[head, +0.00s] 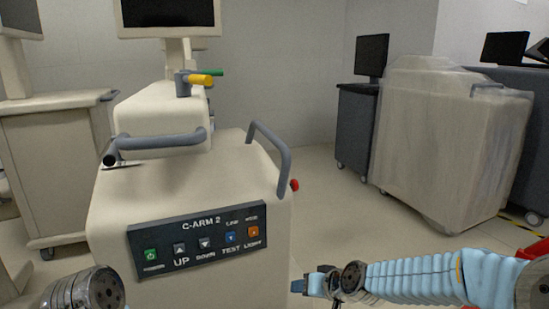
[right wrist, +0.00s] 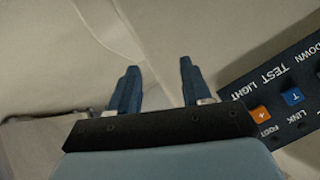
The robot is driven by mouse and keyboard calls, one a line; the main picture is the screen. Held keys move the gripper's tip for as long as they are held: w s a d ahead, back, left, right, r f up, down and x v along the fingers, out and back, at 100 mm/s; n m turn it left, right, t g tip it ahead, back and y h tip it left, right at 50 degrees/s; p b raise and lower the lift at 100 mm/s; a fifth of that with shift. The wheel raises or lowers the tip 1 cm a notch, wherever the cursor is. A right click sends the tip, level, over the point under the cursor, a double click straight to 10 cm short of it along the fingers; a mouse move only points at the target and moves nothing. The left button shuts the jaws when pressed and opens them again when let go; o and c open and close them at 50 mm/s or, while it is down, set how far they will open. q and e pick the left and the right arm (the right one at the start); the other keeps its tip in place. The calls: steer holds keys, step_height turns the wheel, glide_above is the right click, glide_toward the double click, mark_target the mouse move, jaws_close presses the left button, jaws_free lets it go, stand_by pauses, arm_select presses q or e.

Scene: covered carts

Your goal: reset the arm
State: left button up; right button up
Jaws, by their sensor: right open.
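My right arm reaches in from the lower right in the head view, with a light blue sleeve. Its gripper (head: 299,286) is beside the lower right corner of the C-arm 2 cart (head: 190,195). In the right wrist view the two blue fingers of my right gripper (right wrist: 158,68) stand apart with nothing between them. The cart's dark button panel (head: 200,242) also shows in that view (right wrist: 277,98), to the right of the fingers and apart from them. Of my left arm only a metal joint shows at the lower left; its gripper is out of view.
The cart has a grey rail handle (head: 284,155) on its right and a red knob (head: 294,185). A plastic-covered cart (head: 440,150) stands at the right, with a dark cabinet (head: 355,125) behind it. Open floor (head: 340,215) lies between the carts.

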steer(key=s+d+f+g, duration=0.1)
steer(key=s+f, duration=0.3)
steer(key=f, duration=0.3)
steer(key=s+d+f+m+g+h, duration=0.1)
steer(key=s+f+g, duration=0.15)
steer(key=f, duration=0.45)
steer(key=s+d+f+g, duration=0.1)
steer(key=s+f, duration=0.3)
steer(key=f, duration=0.3)
steer(key=s+f+g, duration=0.1)
steer(key=s+f, duration=0.4)
steer(key=s, duration=0.2)
steer(key=s+f+m+g, duration=0.1)
steer(key=s+f, duration=0.4)
steer(key=s, duration=0.2)
steer(key=shift+s+d, duration=0.2)
steer(key=shift+s, duration=0.05)
